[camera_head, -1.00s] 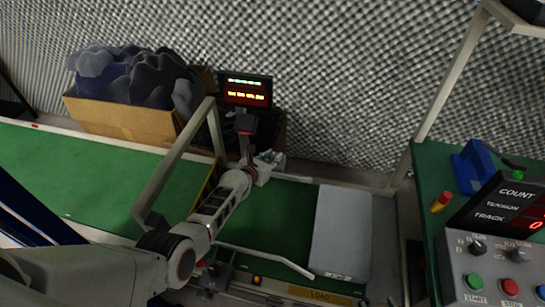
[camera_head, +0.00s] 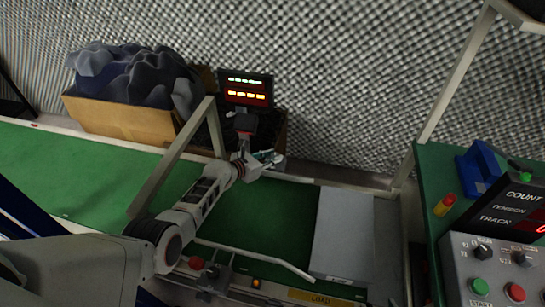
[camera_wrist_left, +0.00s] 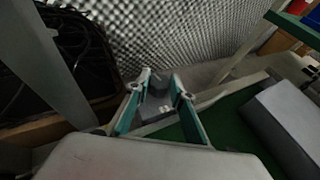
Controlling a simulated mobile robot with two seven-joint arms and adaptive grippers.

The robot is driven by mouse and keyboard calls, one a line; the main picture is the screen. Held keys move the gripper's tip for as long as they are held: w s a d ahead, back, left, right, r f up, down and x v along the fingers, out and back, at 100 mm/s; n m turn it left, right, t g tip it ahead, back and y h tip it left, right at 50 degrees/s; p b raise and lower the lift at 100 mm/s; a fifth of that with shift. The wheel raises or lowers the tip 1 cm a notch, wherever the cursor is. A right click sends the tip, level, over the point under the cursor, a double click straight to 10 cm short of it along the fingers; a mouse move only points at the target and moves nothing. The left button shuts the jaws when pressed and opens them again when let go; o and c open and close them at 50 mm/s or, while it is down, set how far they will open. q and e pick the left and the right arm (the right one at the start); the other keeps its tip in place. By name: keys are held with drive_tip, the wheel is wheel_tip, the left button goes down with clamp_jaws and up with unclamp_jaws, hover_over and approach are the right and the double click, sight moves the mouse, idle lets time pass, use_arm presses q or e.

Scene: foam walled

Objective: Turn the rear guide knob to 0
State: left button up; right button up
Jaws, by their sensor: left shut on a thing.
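My left gripper (camera_head: 268,157) reaches to the back rail of the green conveyor (camera_head: 277,215), beside the small display. It also shows in the left wrist view (camera_wrist_left: 158,112), where its teal fingers are shut on a grey piece, the rear guide knob (camera_wrist_left: 157,98). The knob is mostly hidden behind the fingers, and its setting cannot be read. My right gripper is not in view.
A small display (camera_head: 246,89) stands behind the gripper. A cardboard box (camera_head: 125,118) of dark foam is at the back left. A grey block (camera_head: 342,235) lies on the conveyor. A slanted frame post (camera_head: 175,160) stands close to my left arm. A control panel (camera_head: 495,270) is at the right.

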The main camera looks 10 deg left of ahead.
use_arm(q)
drive_tip(key=o, duration=1.1)
drive_tip(key=shift+f, duration=0.1)
drive_tip(key=shift+o, duration=0.2)
